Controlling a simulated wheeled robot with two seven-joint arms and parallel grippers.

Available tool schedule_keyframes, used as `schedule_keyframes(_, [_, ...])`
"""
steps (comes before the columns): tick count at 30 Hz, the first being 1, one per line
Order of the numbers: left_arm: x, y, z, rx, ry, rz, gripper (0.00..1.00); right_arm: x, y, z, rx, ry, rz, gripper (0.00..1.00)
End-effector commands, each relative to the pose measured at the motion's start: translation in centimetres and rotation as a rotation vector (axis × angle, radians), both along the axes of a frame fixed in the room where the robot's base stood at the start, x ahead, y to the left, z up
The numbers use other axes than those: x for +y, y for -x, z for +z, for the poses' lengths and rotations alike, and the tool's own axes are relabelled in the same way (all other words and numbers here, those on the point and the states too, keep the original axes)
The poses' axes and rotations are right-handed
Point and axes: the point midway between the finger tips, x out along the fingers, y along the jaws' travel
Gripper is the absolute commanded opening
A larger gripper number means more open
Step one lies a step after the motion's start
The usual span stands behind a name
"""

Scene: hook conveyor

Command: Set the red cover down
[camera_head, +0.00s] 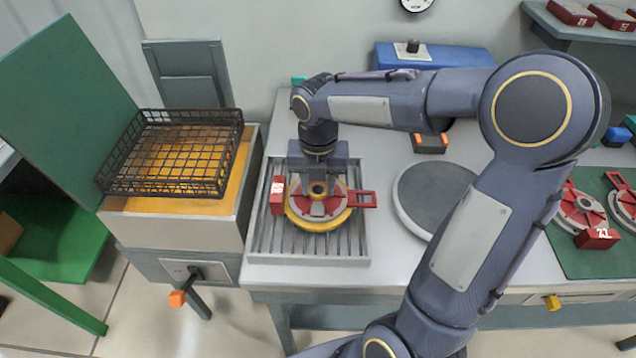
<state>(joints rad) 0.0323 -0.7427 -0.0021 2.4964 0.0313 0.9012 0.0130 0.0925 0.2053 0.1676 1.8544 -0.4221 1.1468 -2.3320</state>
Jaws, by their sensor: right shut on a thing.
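The red cover (331,207) is a round red and grey piece with a red handle sticking out to the right. It sits over a yellow ring (315,226) on the slatted metal tray (257,240) at the front left of the bench. A red block with a white label (277,195) is at its left side. My right gripper (318,188) reaches down from above and is shut on the red cover near its middle. The gripper hides part of the cover, and I cannot tell whether the cover touches the ring. My left gripper is not in view.
A black wire basket (173,187) sits over an orange-filled open box (225,203) to the left. A round grey plate (433,193) lies right of the tray, partly behind my arm. Similar red-and-grey pieces (577,211) lie on a green mat (592,262) at right.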

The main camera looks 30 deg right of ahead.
Motion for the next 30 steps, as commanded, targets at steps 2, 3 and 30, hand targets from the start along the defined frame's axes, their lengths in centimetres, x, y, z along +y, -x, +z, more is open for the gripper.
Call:
schedule_keyframes(2, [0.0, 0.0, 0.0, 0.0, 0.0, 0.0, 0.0, 0.0, -0.1, 0.2, -0.004, 0.0, 0.0, 0.0])
schedule_keyframes(3, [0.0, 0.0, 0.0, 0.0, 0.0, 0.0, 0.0, 0.0, -0.1, 0.2, -0.004, 0.0, 0.0, 0.0])
schedule_keyframes(30, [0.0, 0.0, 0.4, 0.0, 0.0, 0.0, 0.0, 0.0, -0.1, 4.2, -0.007, 0.0, 0.0, 0.57])
